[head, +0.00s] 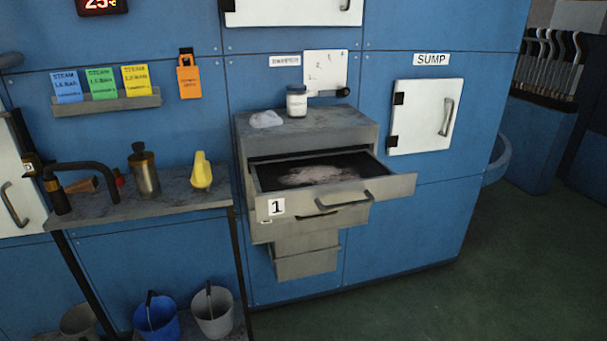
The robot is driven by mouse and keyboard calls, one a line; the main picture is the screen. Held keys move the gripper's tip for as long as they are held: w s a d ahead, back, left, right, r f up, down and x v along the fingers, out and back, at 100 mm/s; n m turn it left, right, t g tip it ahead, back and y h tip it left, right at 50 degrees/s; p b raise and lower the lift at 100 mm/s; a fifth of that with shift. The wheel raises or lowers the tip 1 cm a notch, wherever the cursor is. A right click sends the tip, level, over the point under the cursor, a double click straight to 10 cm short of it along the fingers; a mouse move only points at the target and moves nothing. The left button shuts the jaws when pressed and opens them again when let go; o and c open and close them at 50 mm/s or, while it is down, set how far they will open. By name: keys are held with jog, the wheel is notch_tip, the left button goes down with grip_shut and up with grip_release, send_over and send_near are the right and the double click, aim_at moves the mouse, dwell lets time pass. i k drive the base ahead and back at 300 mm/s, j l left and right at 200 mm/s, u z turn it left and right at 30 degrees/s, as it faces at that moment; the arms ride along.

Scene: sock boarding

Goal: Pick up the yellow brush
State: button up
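No yellow brush can be clearly made out. The only large yellow object on the shelf is a rounded yellow item (201,171) standing upright near the right end of the grey shelf (150,207). Its shape is too small to tell as a brush or a container. A small tan-brown object (82,185), also unclear, lies further left behind a dark curved pipe (85,167). My gripper is not in view.
A brass flask (144,170) stands left of the yellow item. The grey cabinet's top drawer (335,197), near label 1, is pulled out, with a pale heap inside. A jar (297,101) stands on top. Buckets (157,319) sit below the shelf. Floor at right (500,260) is clear.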

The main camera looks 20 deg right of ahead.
aim_at(202, 177)
jog(key=i+j, duration=0.15)
jog(key=i, duration=0.45)
jog(key=i+j+z, duration=0.1)
jog(key=i, duration=0.5)
